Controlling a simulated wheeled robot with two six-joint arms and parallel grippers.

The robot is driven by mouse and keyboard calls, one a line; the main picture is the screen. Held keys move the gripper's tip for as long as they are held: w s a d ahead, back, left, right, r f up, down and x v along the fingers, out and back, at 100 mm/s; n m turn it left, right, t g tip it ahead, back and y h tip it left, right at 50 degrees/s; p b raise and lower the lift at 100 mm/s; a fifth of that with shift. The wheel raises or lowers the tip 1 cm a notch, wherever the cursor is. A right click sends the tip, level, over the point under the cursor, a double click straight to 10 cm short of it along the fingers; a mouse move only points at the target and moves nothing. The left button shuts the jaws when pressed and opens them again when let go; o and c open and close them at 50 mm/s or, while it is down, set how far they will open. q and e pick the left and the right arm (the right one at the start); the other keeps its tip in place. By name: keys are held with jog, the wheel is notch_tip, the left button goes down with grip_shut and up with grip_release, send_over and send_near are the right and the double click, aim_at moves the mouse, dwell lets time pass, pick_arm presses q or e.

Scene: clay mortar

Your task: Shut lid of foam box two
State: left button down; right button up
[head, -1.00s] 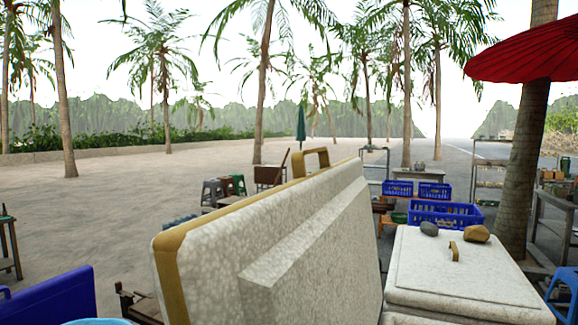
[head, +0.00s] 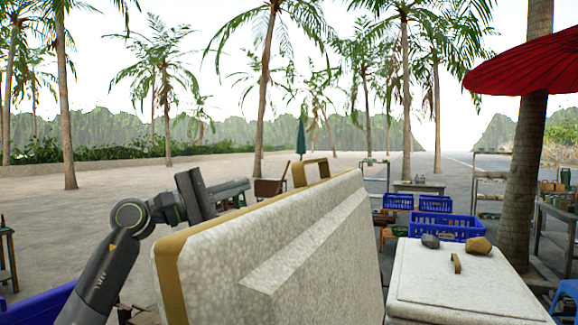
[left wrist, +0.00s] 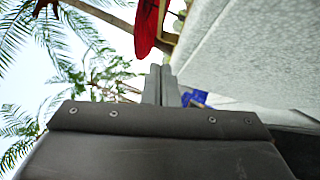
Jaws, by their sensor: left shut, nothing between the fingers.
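A white speckled foam lid (head: 290,255) with tan edging stands raised and tilted in the middle of the head view; a tan handle (head: 310,170) shows at its top. The box under it is hidden. My left gripper (head: 240,187) is shut and empty, behind the lid's upper left edge on its far side. In the left wrist view the closed fingers (left wrist: 161,86) point up beside the pale lid surface (left wrist: 255,50), with a gap visible between. A second foam box (head: 455,285) at right has its lid down. My right gripper is not in view.
A palm trunk (head: 525,170) and red umbrella (head: 525,65) are at right. Open sand lies at left.

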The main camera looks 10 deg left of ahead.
pick_arm(q)
jog(key=w+d+r+p, duration=0.1)
jog(key=w+d+p, duration=0.1)
jog(key=d, duration=0.3)
jog(key=w+d+r+p, duration=0.1)
jog(key=d+r+p, duration=0.1)
jog(key=d, duration=0.3)
jog(key=shift+w+r+p, duration=0.25)
jog(key=shift+w+p, duration=0.1)
jog(key=shift+p, duration=0.55)
